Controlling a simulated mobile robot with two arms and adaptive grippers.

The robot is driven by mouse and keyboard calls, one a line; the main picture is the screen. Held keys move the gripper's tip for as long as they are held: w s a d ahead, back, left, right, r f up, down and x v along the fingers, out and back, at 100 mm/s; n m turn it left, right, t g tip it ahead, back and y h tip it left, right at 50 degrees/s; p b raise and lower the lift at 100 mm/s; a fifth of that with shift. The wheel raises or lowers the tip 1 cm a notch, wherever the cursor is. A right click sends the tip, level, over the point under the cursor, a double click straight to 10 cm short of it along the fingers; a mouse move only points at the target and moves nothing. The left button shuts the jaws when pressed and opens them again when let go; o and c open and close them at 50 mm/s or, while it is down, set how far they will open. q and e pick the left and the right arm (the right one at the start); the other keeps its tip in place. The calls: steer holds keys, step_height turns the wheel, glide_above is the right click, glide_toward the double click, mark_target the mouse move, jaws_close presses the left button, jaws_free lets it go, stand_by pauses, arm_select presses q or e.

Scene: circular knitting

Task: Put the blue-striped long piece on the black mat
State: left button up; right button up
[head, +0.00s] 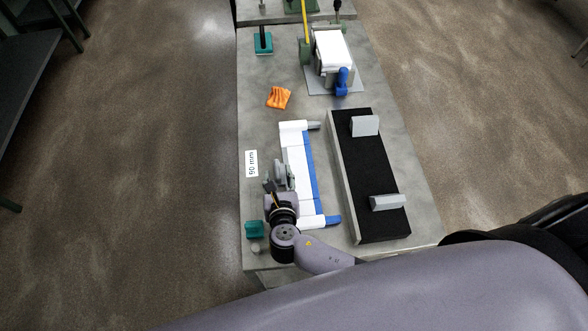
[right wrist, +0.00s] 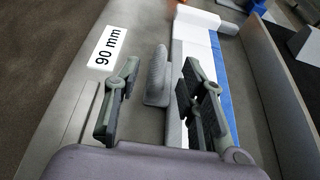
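The blue-striped long piece (head: 298,163), white with a blue strip along its right side, lies lengthwise on the grey table, left of the black mat (head: 369,160). It also shows in the right wrist view (right wrist: 196,47), partly hidden by a finger. My right gripper (head: 277,182) is at the piece's left side, near its lower half. In the right wrist view the gripper (right wrist: 160,72) is open. An upright grey tab (right wrist: 156,77) shows between its two fingers; I cannot tell whether they touch it. My left gripper is not in view.
The mat has a grey raised edge (head: 345,190) and two grey upright blocks (head: 365,126) (head: 388,202). A white and grey machine (head: 332,50) stands beyond. An orange cloth (head: 278,97), a "90 mm" label (head: 251,164) and a teal block (head: 254,230) lie on the left.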

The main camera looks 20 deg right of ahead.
steer(key=shift+x, duration=0.9)
steer(key=shift+c, duration=0.2)
jaws_close()
